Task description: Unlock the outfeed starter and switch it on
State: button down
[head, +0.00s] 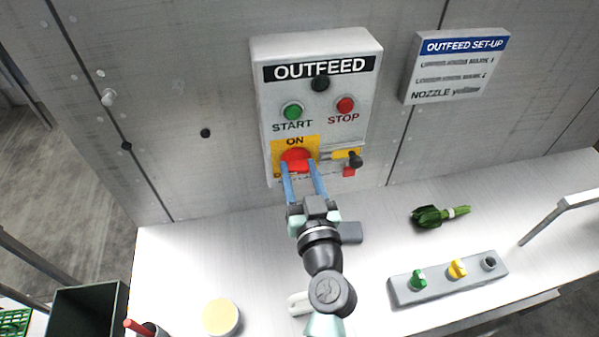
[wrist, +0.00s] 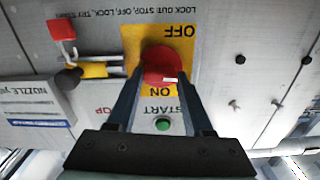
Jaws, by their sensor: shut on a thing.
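The grey OUTFEED starter box (head: 262,100) is fixed on the wall. Its red rotary switch (head: 296,157) sits on a yellow plate (wrist: 131,38) marked ON and OFF. My gripper (head: 302,170) has a blue finger on each side of the red switch and is shut on it; the wrist view shows the same hold on the switch (wrist: 160,62). I cannot tell clearly which mark the switch points to. Beside the plate is a yellow slide bolt (wrist: 92,70) with a black knob (head: 355,160). A red padlock (wrist: 61,29) hangs by the bolt, apart from the switch.
A green START button (head: 292,111) and red STOP button (head: 345,105) sit above the switch. A set-up sign (head: 455,65) is on the wall at right. On the bench are tied greens (head: 430,216), a grey nozzle block (head: 440,292) and a round pale disc (head: 221,317).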

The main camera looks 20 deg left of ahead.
jog(key=m+b, duration=0.1)
jog(key=m, duration=0.3)
jog(key=shift+d+f, duration=0.1)
jog(key=shift+d, duration=0.05)
jog(key=m, duration=0.4)
jog(key=shift+w+b, duration=0.1)
jog(key=shift+b, duration=0.3)
jog(key=m, duration=0.4)
jog(key=shift+m, duration=0.3)
jog(key=m+p, duration=0.1)
jog(key=m, duration=0.3)
jog(key=shift+f, duration=0.15)
jog(key=shift+c, duration=1.5)
grip_release()
jog(key=shift+d, duration=0.1)
